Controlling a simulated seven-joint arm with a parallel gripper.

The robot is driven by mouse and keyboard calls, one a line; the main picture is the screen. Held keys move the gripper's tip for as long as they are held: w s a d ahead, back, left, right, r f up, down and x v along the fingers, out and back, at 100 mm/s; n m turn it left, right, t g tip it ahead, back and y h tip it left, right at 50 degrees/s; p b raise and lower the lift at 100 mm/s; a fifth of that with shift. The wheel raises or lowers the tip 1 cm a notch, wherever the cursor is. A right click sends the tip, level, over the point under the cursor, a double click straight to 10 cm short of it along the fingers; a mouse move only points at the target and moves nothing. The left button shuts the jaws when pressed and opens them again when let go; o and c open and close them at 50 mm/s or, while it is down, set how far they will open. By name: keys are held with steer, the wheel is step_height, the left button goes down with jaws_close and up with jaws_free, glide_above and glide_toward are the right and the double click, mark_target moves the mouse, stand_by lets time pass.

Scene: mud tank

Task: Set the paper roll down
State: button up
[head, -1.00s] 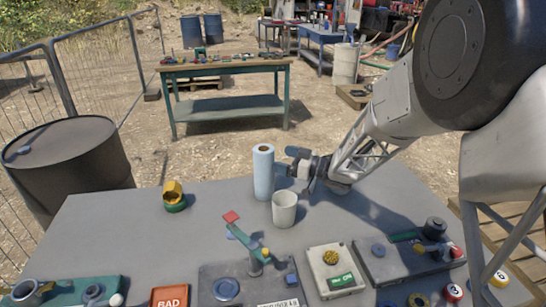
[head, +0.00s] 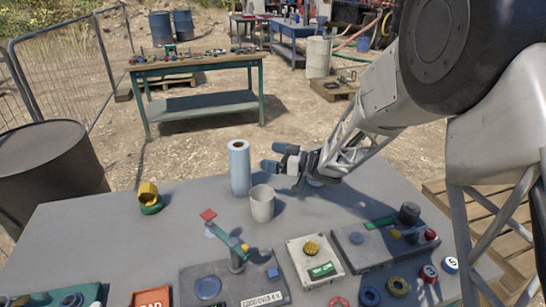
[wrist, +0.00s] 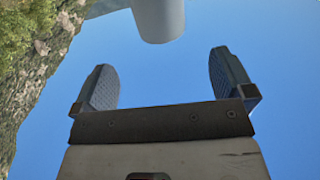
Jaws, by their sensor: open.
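The paper roll (head: 239,170) is a pale blue-white cylinder with a dark core hole. It stands upright on the grey table (head: 100,235), left of my gripper in the head view. My gripper (head: 271,157) is open and empty, its fingers pointing left at the roll with a small gap between. In the wrist view the end of the roll (wrist: 160,18) shows at the top, beyond the open fingers of my gripper (wrist: 161,62) and apart from them.
A pale cup (head: 262,205) stands close in front of the roll. A yellow and green ring piece (head: 150,200) lies to the left. The table's left part is mostly clear.

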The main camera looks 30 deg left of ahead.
stand_by(0.4)
steer(key=w+d+r+m+t+h, duration=0.2)
steer(key=w+d+r+m+t, duration=0.1)
steer(key=d+r+t, duration=0.3)
steer(key=w+d+r+m+t+h, duration=0.2)
steer(key=w+d+r+m+t, duration=0.15)
steer(key=d, duration=0.45)
steer(key=s+d+r+m+t+h, duration=0.1)
steer(key=d+r+m+t+h, duration=0.25)
steer(key=d, duration=0.65)
steer(key=s+d+r+m+t+h, duration=0.15)
steer(key=d+h, duration=0.35)
steer(key=d, duration=0.6)
steer(key=s+d+m+g+h, duration=0.3)
steer(key=s+d+m+h, duration=0.3)
steer(key=s+d, duration=0.95)
steer(key=s+d+f+m+g, duration=0.1)
steer(key=s+d+f+g, duration=0.1)
steer(key=s, duration=0.8)
steer(key=s+d+f+m+g, duration=0.1)
steer(key=s+d+g, duration=0.2)
steer(key=s, duration=0.8)
steer(key=shift+d+f+m+g+y, duration=0.35)
steer(key=shift+d, duration=0.15)
